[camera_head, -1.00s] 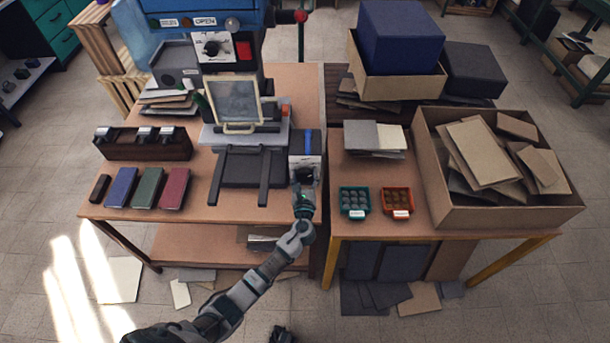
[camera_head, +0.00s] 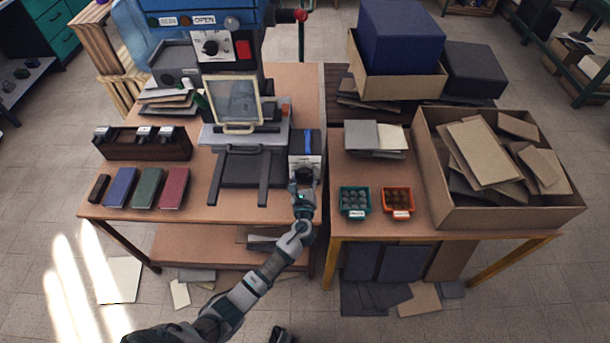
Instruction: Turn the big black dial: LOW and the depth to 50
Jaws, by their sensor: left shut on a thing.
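A black dial (camera_head: 304,172) sits on the pale front plate of a small box (camera_head: 305,143) with a blue strip, at the right edge of the left table. My left gripper (camera_head: 304,182) comes from below and is shut on this dial. The gripper partly covers the dial, so its pointer and scale marks cannot be read. Another black dial (camera_head: 210,47) is on a white plate on the blue press (camera_head: 270,18), beside a red button (camera_head: 243,48). An "OPEN" label (camera_head: 204,20) shows above it.
A framed plate (camera_head: 237,101) and a dark slide bed (camera_head: 240,166) stand left of the small box. Blue, green and red books (camera_head: 148,188) lie at the left. Teal and orange trays (camera_head: 355,202) and a cardboard box (camera_head: 500,213) are on the right table.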

